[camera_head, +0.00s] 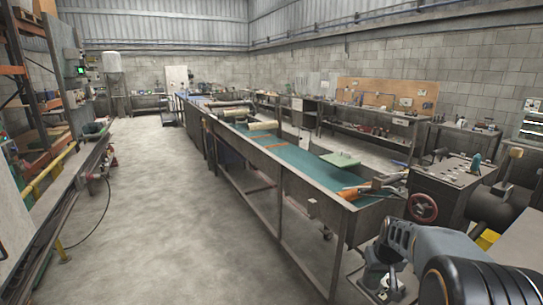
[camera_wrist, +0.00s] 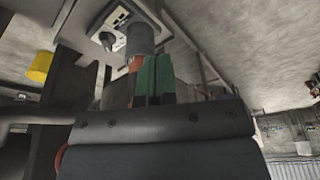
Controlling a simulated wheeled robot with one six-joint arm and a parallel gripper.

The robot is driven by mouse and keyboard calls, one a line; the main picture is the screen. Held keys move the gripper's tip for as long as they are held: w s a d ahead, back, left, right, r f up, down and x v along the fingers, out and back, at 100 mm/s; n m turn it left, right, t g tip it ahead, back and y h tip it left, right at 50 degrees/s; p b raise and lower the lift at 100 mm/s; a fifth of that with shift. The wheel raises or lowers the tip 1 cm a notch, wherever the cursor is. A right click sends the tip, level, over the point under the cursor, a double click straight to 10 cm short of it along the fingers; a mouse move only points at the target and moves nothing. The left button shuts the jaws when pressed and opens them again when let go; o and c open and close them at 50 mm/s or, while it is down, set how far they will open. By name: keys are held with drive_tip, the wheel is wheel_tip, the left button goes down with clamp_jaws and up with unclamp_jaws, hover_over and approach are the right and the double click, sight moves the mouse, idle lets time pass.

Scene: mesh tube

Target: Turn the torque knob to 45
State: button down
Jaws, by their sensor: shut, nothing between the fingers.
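In the wrist view, a pale panel (camera_wrist: 122,22) with a dark round knob (camera_wrist: 107,40) and small dark markings shows at the upper left. The markings are too small to read, so I cannot tell the knob's setting. My gripper (camera_wrist: 154,65) shows as two green fingers side by side, shut and empty. The knob lies up and left of the fingertips in that view, apart from them. A grey cylinder (camera_wrist: 140,38) stands between the fingertips and the panel's right side. In the head view, my arm reaches in at the lower right; the knob cannot be made out there.
A long workbench (camera_head: 270,165) with a teal top runs away from me. A machine (camera_head: 455,185) with a red handwheel (camera_head: 422,207) stands beyond my arm. A yellow object (camera_wrist: 40,67) shows at the wrist view's left. The floor (camera_head: 150,220) left of the bench is clear.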

drive_tip(key=w+d+f+p, duration=0.2)
drive_tip(key=w+d+f, duration=0.1)
drive_tip(key=d, duration=0.4)
drive_tip(key=w+d+f+p, duration=0.1)
drive_tip(key=w+d+f, duration=0.15)
drive_tip(key=d, duration=0.35)
drive_tip(key=f+b, duration=0.2)
drive_tip(key=f, duration=0.1)
drive_tip(key=f+b, duration=0.2)
drive_tip(key=f, duration=0.2)
drive_tip(key=shift+s+d+f, duration=0.1)
drive_tip(key=shift+s+d, duration=0.05)
drive_tip(key=shift+d, duration=0.05)
drive_tip(key=shift+s+a+f+b, duration=0.1)
drive_tip(key=shift+s+f+b, duration=0.05)
drive_tip(key=shift+f+b, duration=0.15)
